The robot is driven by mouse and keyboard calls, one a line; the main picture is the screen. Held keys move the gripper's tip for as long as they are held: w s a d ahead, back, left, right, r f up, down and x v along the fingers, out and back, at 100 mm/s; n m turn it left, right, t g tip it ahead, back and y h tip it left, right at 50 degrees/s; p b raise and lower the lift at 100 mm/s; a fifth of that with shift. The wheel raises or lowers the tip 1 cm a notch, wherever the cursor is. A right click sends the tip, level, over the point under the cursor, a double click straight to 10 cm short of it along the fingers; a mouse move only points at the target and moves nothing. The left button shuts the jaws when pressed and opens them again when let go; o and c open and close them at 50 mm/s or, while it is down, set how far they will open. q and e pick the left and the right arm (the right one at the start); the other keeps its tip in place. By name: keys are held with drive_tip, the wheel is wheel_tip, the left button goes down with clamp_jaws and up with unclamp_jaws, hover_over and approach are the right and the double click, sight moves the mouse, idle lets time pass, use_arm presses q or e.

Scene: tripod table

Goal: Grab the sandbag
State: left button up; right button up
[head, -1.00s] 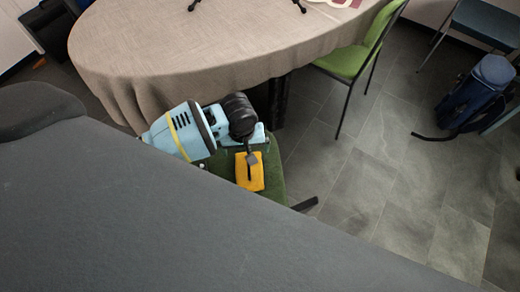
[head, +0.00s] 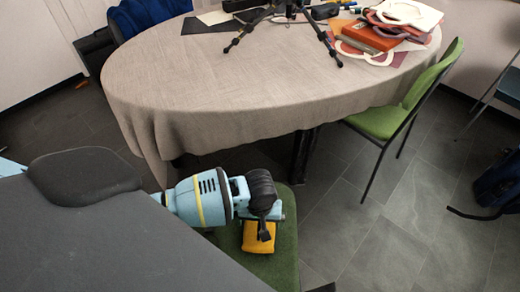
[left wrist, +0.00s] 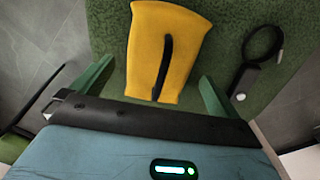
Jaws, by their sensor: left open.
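The sandbag is a yellow-orange bag (head: 258,240) with a dark strap, lying on the green chair seat (head: 284,262). In the left wrist view the sandbag (left wrist: 187,48) fills the upper middle, its near end close to the gripper's palm. My left gripper (left wrist: 155,85) is open, with one green finger on each side of the sandbag and gaps between. In the head view my left arm comes in from the left above the seat, and its wrist hides the fingers and part of the sandbag. My right gripper is not in view.
A black loop (left wrist: 262,45) lies on the seat right of the sandbag. A cloth-covered oval table (head: 260,75) stands behind, bearing a black tripod (head: 287,14) and stacked items. Another green chair (head: 400,110) stands right of it.

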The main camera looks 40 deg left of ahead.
use_arm(q)
wheel_tip(320, 180, down, 4)
drive_tip(key=shift+a+f+b, duration=0.15)
drive_tip(key=shift+f+b, duration=0.1)
drive_tip(key=shift+b, duration=0.5)
drive_tip(key=shift+f, duration=0.3)
drive_tip(key=shift+w, duration=0.1)
drive_tip(key=c, duration=1.3)
drive_tip(key=shift+r, duration=0.1)
